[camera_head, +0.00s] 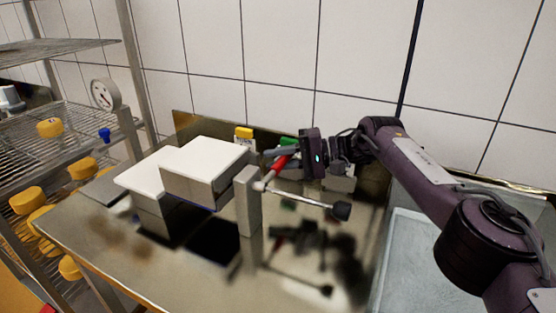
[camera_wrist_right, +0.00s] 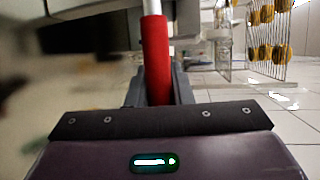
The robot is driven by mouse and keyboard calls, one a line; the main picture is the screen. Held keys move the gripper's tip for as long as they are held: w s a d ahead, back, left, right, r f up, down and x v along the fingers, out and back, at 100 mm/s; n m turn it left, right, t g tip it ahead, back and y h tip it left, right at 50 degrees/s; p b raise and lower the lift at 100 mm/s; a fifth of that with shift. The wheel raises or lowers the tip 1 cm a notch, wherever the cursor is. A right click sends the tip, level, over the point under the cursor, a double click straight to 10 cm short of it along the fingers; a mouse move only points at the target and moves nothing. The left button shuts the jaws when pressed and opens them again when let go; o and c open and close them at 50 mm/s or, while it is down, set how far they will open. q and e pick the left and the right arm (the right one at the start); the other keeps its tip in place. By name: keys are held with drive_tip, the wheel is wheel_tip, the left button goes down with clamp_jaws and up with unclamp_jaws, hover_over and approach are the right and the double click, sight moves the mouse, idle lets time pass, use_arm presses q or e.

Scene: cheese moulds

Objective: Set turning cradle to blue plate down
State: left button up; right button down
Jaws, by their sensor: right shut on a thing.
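The turning cradle (camera_head: 201,190) stands on the steel table, a grey block carried by an upright grey post (camera_head: 248,200). A white plate (camera_head: 205,160) faces up on it and looks about level. A thin blue edge (camera_head: 212,207) shows along its underside; the rest of that lower face is hidden. A red handle (camera_head: 281,163) sits on the cradle's crank beside the post. My right gripper (camera_head: 276,156) is shut around this handle, which stands between its fingers in the right wrist view (camera_wrist_right: 156,62). My left gripper is not in view.
A metal rod with a black knob (camera_head: 342,210) sticks out right of the post. A second white-topped block (camera_head: 140,178) stands close left. A dial gauge (camera_head: 105,94), a yellow block (camera_head: 244,133) and a rack with yellow cheeses (camera_head: 27,199) are nearby. The table's front right is bare.

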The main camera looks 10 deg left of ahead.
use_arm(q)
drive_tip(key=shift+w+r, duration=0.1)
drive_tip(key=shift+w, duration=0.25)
use_arm(e)
drive_tip(key=shift+f, duration=0.2)
drive_tip(key=c, duration=1.3)
unclamp_jaws()
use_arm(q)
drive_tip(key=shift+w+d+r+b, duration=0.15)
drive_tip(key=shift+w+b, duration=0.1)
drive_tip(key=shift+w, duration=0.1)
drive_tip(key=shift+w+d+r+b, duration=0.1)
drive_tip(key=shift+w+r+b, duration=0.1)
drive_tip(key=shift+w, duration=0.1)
use_arm(e)
drive_tip(key=v, duration=0.7)
drive_tip(key=shift+d, duration=0.4)
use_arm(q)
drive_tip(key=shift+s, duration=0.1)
